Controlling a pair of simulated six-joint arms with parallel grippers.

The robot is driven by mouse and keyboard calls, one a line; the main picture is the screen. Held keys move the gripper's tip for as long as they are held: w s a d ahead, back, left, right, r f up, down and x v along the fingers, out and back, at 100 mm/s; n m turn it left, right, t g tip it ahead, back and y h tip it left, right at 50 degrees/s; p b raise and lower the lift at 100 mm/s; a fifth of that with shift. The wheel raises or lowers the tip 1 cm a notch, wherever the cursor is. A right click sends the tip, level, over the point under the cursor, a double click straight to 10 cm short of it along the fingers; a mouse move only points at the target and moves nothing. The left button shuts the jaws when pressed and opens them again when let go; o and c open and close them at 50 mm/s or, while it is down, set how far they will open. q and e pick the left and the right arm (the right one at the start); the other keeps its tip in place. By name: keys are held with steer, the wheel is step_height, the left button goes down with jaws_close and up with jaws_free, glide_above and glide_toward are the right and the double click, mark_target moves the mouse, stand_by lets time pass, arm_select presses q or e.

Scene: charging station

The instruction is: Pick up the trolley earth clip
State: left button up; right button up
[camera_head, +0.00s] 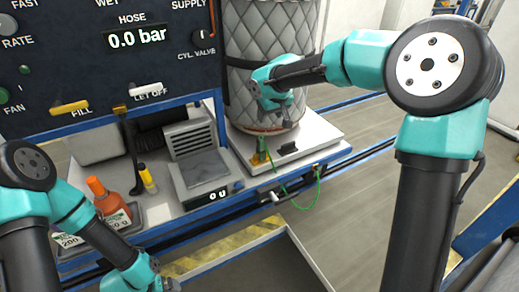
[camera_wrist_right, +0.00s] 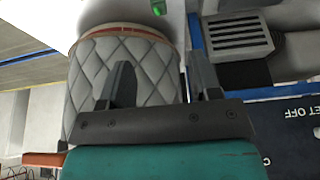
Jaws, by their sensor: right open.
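A green earth cable (camera_head: 300,207) hangs in a loop at the front edge of the white platform (camera_head: 320,143). A small green and brass clip-like piece (camera_head: 260,153) stands at the platform's front left, and a grey clamp-like piece (camera_head: 270,196) sits below on the blue rail. I cannot tell for sure which is the trolley earth clip. A green piece (camera_wrist_right: 158,8) shows at the top of the right wrist view. My right gripper (camera_head: 280,102) is open and empty in front of the quilted cylinder, above the clip-like piece. My left gripper (camera_head: 155,277) is low at left; its jaws are unclear.
The quilted cylinder (camera_head: 250,45) stands on the platform, close behind my right gripper. A dark control panel (camera_head: 60,75) is at left. Floor is open at right.

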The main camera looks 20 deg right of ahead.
mark_target(262, 139)
steer(key=shift+f, duration=0.15)
steer(key=x, duration=1.2)
steer(key=shift+w, duration=0.1)
steer(key=shift+x, duration=2.6)
steer(key=shift+d, duration=0.15)
steer(key=shift+c, duration=0.3)
steer(key=c, duration=1)
steer(key=shift+o, duration=0.2)
